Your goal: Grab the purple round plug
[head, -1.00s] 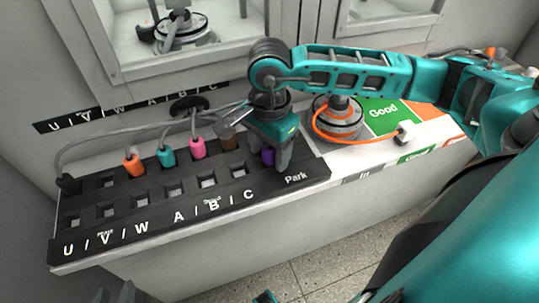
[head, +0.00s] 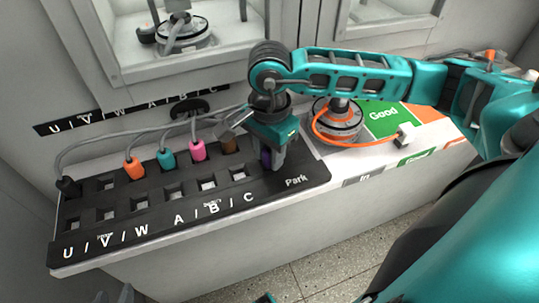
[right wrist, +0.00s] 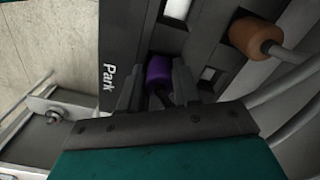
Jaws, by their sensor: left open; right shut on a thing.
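The purple round plug (head: 265,158) sits at the right end of the black socket board (head: 200,232), by the word Park. In the right wrist view the purple plug (right wrist: 159,72) shows between the fingertips. My right gripper (head: 268,165) points down over it and is shut on it; the wrist view shows the fingers (right wrist: 155,88) on both sides of it. The plug's lower part is hidden. My left gripper (head: 115,296) only just shows at the bottom left edge, open and apart from the board.
A hub motor (head: 338,120) with an orange cable stands right, beside the green Good area (head: 384,116). Several sockets in front are empty.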

